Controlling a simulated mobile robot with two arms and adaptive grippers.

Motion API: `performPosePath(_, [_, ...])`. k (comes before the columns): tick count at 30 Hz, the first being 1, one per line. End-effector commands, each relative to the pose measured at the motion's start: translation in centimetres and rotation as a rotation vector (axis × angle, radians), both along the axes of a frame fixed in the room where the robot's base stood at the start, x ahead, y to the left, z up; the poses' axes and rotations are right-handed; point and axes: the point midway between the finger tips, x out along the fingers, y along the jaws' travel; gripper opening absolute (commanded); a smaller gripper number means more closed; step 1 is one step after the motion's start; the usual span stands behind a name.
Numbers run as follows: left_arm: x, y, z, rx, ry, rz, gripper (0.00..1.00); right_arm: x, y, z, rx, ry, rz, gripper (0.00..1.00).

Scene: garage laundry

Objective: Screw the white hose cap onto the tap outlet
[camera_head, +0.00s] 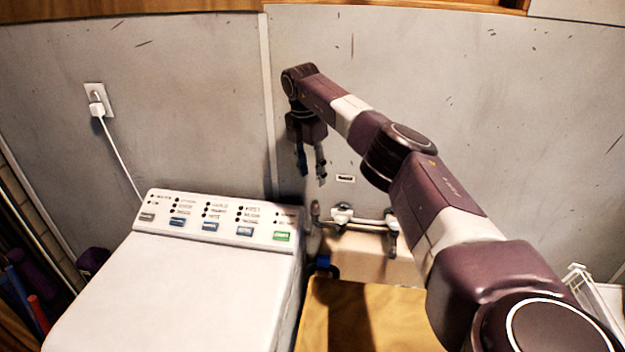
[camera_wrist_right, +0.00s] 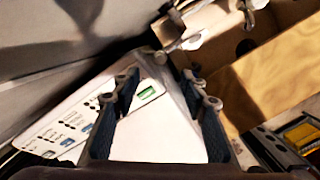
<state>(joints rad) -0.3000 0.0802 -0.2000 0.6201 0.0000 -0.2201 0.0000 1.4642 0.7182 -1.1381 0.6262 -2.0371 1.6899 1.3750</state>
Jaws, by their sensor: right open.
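My right gripper (camera_head: 311,176) hangs from the bent right arm, fingers pointing down, open and empty, in front of the wall above the tap fitting. In the right wrist view its two fingers (camera_wrist_right: 163,88) stand apart with the washer top and panel beyond them. The tap fitting (camera_head: 365,224) is a horizontal metal pipe low on the wall with a white piece (camera_head: 342,213) near its left part; I cannot tell whether this is the hose cap. The fitting also shows in the right wrist view (camera_wrist_right: 188,42), beyond the fingertips. My left gripper is out of view.
A white washing machine (camera_head: 180,290) with a button panel (camera_head: 215,222) stands at the left. A brown wooden surface (camera_head: 365,315) lies below the tap. A white plug (camera_head: 96,105) and cord are on the wall. A blue item (camera_head: 323,263) sits beside the washer.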

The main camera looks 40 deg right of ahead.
Motion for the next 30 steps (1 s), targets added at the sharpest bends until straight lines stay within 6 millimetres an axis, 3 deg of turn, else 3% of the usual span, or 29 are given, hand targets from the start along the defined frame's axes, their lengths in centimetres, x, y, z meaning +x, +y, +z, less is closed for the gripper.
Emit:
performPosePath(10, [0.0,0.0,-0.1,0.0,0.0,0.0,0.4,0.0,0.0,-0.3,0.0,0.001,0.0,0.4])
performPosePath(30, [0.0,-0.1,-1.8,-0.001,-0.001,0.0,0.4,0.0,-1.0,-5.6,0.0,0.001,0.001,0.4])
